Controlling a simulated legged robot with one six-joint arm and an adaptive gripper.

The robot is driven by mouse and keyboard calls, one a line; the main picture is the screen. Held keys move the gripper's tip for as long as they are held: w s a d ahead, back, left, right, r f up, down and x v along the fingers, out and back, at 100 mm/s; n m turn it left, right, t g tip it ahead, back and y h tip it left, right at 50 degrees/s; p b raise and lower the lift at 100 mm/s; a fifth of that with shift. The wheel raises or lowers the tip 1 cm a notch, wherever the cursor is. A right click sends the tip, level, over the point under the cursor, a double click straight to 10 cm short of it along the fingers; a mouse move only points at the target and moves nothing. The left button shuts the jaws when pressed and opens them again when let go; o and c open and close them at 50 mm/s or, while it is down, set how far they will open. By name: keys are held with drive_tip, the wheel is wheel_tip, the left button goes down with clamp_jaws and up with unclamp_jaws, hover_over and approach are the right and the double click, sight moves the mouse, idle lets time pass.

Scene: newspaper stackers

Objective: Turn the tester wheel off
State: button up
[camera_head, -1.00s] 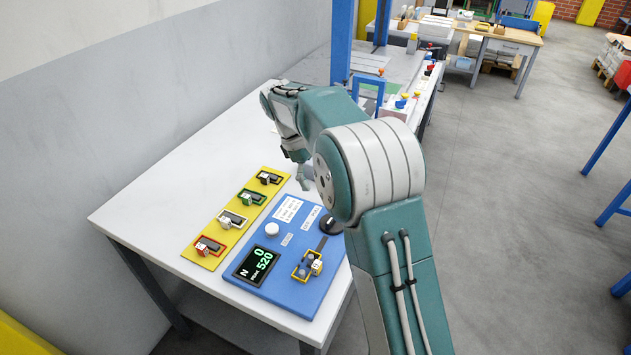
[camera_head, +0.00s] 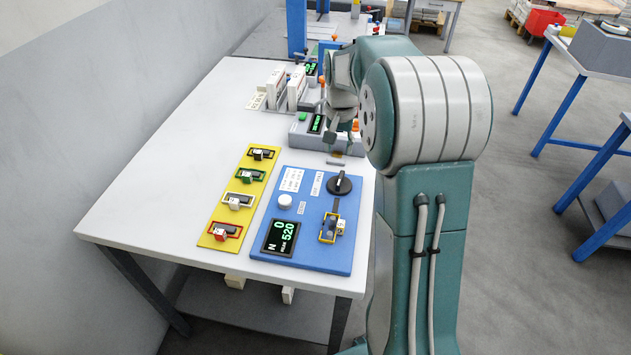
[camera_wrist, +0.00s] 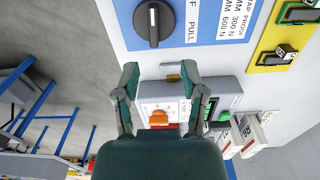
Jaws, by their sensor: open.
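The tester wheel is a round black knob (camera_head: 338,183) with a raised grip bar, at the far right corner of the blue tester panel (camera_head: 265,232). In the wrist view the knob (camera_wrist: 153,22) is at the top, its bar upright in the picture with a white mark. Lettering ending in F and the word PULL are printed beside it. My gripper (camera_head: 341,143) is open and empty, beyond the panel's far edge and apart from the knob. In the wrist view its fingertips (camera_wrist: 160,76) are spread below the knob. The panel's display (camera_head: 281,237) reads 0 and 520.
A grey box with an orange knob (camera_wrist: 159,118) and a green button lies beneath my fingers. A yellow strip (camera_head: 240,197) with several coloured clips lies left of the panel. A white push button (camera_head: 285,201) and a yellow-framed clip (camera_head: 331,228) are on the panel. The table's left is clear.

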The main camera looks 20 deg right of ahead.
sight(340, 177)
drive_tip(key=shift+m, duration=0.3)
drive_tip(key=d+f, duration=0.1)
drive_tip(key=f, duration=0.1)
drive_tip(key=d+f, duration=0.1)
drive_tip(key=f, duration=0.1)
drive_tip(key=shift+s+d, duration=0.1)
drive_tip(key=shift+d, duration=0.25)
drive_tip(key=f, duration=0.2)
drive_tip(key=a+f, duration=0.1)
drive_tip(key=f, duration=0.1)
drive_tip(key=a+f, duration=0.1)
drive_tip(key=f, duration=0.1)
drive_tip(key=shift+a+f, duration=0.15)
drive_tip(key=shift+a, duration=0.1)
drive_tip(key=shift+d+f, duration=0.15)
drive_tip(key=shift+f, duration=0.05)
drive_tip(key=shift+d+f, duration=0.15)
drive_tip(key=shift+d, duration=0.55)
drive_tip(key=shift+a, duration=0.2)
clamp_jaws()
drive_tip(key=shift+a, duration=0.2)
